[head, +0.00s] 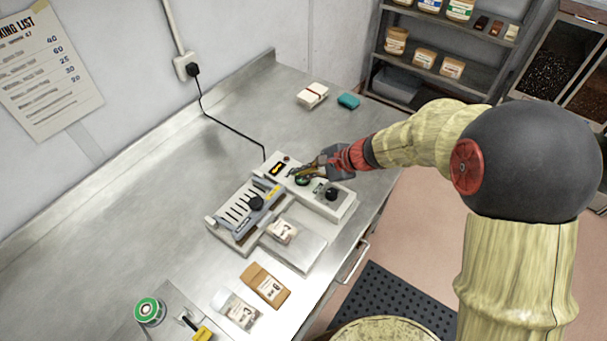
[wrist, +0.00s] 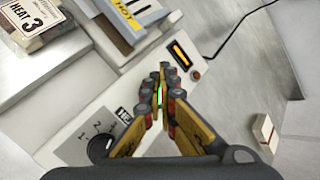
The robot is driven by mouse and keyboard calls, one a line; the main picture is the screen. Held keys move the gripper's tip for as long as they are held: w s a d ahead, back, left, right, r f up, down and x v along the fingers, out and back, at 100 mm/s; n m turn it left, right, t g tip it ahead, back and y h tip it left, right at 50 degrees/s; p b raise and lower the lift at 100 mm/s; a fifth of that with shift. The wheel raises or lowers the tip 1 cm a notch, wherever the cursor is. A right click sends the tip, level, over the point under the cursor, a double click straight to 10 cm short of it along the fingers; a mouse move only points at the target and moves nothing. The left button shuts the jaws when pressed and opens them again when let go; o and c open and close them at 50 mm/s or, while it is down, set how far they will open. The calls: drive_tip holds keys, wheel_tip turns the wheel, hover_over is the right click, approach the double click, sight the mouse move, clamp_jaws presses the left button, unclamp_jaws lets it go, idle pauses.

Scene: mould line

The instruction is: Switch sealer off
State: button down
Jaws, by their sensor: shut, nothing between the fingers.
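The sealer (head: 345,208) is a pale machine on the steel bench, with a grey "HOT" sealing bar (head: 250,207) at its left. Its control panel (wrist: 70,150) has a numbered black dial (wrist: 100,148), a lit orange display (wrist: 180,53) and a small reddish-brown round lamp or button (wrist: 195,74). My gripper (wrist: 164,82) is shut and empty, its fingertips over the panel between dial and display. In the head view, my gripper (head: 302,176) also hovers at the panel. A green glow (wrist: 160,96) shows between the fingers; the part beneath is mostly hidden, and I cannot tell whether the fingertips touch it.
A pouch (head: 282,231) lies at the sealer's front. Brown and clear packets (head: 265,285) and a green-topped tin (head: 149,311) are nearer. A black cord runs to a wall socket (head: 186,66). A white stack (head: 312,95) and teal block (head: 348,101) lie behind. The left bench is clear.

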drive_tip(key=shift+f, duration=0.1)
drive_tip(key=shift+f+b, duration=0.35)
drive_tip(key=shift+b, duration=0.15)
drive_tip(key=shift+r, duration=0.45)
drive_tip(key=shift+r+p, duration=0.1)
drive_tip(key=shift+p, duration=0.2)
wheel_tip(320, 180, up, 6)
drive_tip(key=p, duration=0.4)
idle(0.4)
idle(0.3)
